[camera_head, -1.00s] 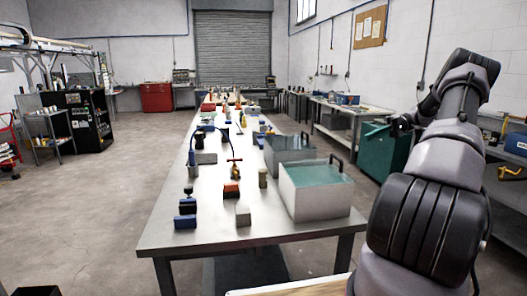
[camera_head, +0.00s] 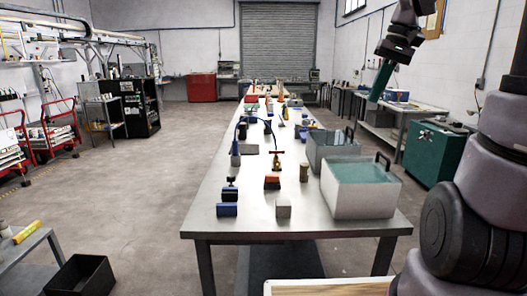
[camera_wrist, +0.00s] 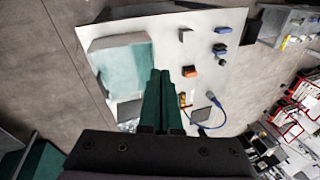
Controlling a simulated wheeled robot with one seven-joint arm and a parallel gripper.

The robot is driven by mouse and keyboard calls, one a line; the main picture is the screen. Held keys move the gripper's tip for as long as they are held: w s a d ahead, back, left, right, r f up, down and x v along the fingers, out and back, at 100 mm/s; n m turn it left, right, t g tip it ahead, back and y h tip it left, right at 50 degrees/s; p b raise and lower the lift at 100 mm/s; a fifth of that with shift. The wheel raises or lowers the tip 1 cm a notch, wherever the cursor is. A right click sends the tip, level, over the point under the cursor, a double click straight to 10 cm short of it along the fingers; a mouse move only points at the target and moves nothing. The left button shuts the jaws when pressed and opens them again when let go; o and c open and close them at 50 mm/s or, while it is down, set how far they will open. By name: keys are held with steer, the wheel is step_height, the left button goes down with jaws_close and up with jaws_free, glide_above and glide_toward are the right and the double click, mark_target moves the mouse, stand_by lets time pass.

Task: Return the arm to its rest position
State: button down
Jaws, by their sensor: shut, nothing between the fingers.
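My gripper (camera_head: 377,88) hangs from my raised arm at the upper right of the head view, its dark green fingers pointing down. It is in the air, beyond and above the two glass-topped bins on the table. In the wrist view, the two green fingers (camera_wrist: 160,100) lie side by side, closed together, with nothing visible between them. They overlap the picture of the large bin (camera_wrist: 110,62), well apart from it. My arm's grey and black links fill the right edge of the head view.
A long metal table (camera_head: 235,215) carries a large bin (camera_head: 350,200), a smaller bin (camera_head: 325,152), blue blocks and an orange block (camera_head: 272,182). A green cabinet (camera_head: 433,155) stands right. A black crate (camera_head: 82,275) is on the floor at lower left. The left floor is mostly clear.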

steer(key=s+a+m+t, duration=0.1)
steer(key=s+a+t, duration=0.1)
steer(key=s, duration=0.4)
steer(key=s+a+m+t+h, duration=0.1)
steer(key=s+a+t, duration=0.1)
steer(key=s, duration=0.5)
steer(key=shift+s+t, duration=0.15)
steer(key=shift+t, duration=0.75)
steer(key=shift+r, duration=0.1)
